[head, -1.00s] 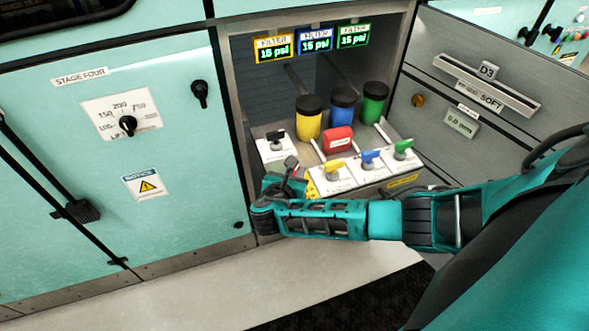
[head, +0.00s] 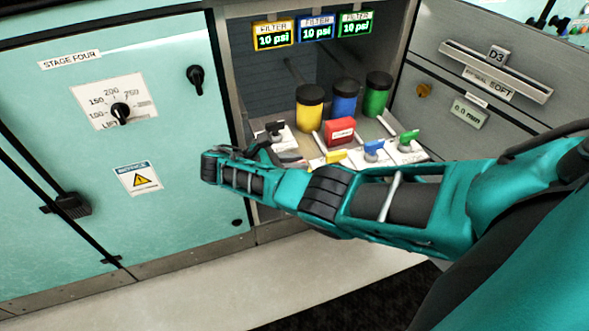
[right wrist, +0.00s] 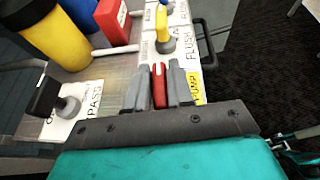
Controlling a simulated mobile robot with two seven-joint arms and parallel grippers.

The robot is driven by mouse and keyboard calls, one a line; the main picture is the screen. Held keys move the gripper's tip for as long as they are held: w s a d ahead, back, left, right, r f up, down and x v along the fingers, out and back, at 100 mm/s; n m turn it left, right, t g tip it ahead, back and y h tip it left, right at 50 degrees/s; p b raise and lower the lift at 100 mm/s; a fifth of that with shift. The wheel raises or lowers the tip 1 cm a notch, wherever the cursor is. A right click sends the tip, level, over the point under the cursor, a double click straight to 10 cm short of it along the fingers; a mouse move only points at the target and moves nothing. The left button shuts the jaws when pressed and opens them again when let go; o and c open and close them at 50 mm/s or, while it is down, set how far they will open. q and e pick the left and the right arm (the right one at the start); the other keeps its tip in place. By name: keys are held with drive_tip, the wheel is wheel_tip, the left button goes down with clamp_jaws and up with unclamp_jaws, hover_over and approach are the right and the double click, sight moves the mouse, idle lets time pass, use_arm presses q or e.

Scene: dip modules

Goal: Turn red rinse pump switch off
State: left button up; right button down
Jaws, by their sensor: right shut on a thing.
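The red switch handle (right wrist: 158,85) shows in the right wrist view, upright between the two grey fingers of my right gripper (right wrist: 158,90). The fingers are shut on it. A yellow label reading PUMP (right wrist: 197,88) lies just to its right. In the head view my right gripper (head: 262,148) reaches in at the front left of the switch panel, and the red handle is hidden there by my arm and hand. My left gripper is not in view.
Nearby switches have black (head: 275,128), yellow (head: 336,156), blue (head: 373,147) and green (head: 409,136) handles. A red box (head: 340,130) and yellow (head: 309,108), blue (head: 344,99) and green (head: 378,94) canisters stand behind. The filter displays (head: 315,28) read 10 psi.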

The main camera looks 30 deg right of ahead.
drive_tip(key=shift+f+m+g+b, duration=0.1)
drive_tip(key=shift+m+g+b, duration=0.2)
drive_tip(key=shift+m+g, duration=0.15)
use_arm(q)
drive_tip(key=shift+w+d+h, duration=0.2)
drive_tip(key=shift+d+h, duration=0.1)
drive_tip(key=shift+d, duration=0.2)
use_arm(e)
drive_tip(key=shift+g, duration=0.35)
drive_tip(key=shift+d, duration=0.1)
drive_tip(key=c, duration=1.1)
unclamp_jaws()
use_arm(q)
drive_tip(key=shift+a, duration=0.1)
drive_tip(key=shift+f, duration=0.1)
